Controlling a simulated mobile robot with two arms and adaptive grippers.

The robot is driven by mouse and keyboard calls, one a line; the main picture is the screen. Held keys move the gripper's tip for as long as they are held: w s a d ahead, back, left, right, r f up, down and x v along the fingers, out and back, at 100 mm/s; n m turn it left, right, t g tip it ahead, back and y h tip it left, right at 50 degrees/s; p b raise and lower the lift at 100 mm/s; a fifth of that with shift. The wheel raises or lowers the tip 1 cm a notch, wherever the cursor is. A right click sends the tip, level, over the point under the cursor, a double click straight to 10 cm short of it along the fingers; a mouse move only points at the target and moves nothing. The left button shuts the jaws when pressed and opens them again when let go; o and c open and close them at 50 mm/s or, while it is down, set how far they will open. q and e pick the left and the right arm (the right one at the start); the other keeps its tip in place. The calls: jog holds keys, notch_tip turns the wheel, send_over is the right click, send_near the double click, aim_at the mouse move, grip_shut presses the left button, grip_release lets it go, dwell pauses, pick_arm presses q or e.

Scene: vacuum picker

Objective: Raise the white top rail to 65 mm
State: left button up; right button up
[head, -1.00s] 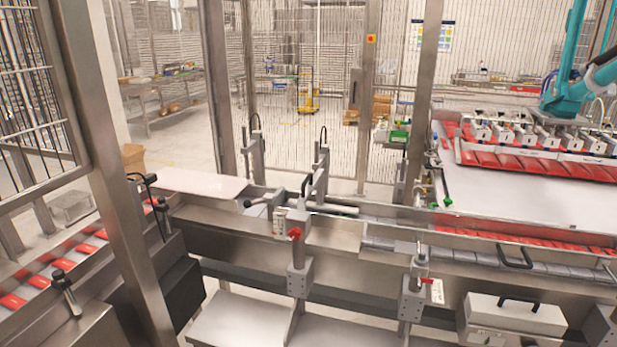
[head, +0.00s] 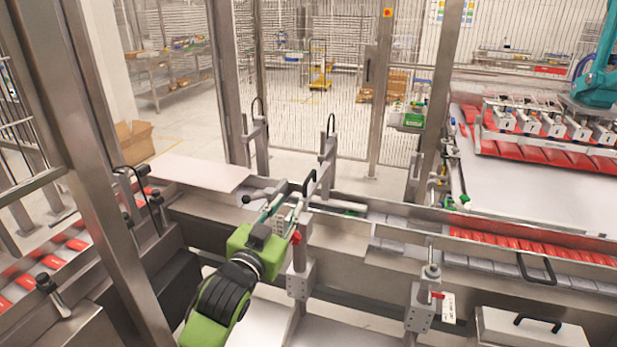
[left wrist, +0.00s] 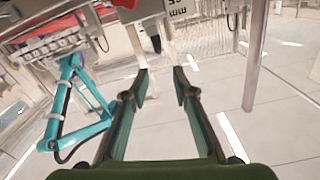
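My left gripper (head: 275,205) reaches in from the bottom and is at the near guide post, next to a scale plate (head: 283,213) and a red knob (head: 296,238). In the left wrist view its two fingers (left wrist: 158,82) stand apart with nothing held between them. A scale plate (left wrist: 178,10) with black "mm" lettering and a red part (left wrist: 125,3) show beyond the tips. A black handle (head: 309,184) tops the post. I cannot clearly pick out the white top rail; my arm and the posts hide part of this area. The scale reading is not legible.
A second post with a knob (head: 431,271) stands to the right, by a box with a black handle (head: 530,330). A pale plate (head: 197,172) lies left of the posts. Red packs (head: 530,247) line the conveyor. A steel frame upright (head: 100,170) stands on the left.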

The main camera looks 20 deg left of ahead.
aim_at(305, 185)
pick_arm(q)
jog(key=w+p, duration=0.1)
jog(key=w, duration=0.3)
jog(key=w+p, duration=0.1)
jog(key=w, duration=0.4)
jog(key=w+p, duration=0.1)
jog(key=w, duration=0.4)
jog(key=shift+d+f, duration=0.25)
jog(key=shift+d, duration=0.1)
grip_shut()
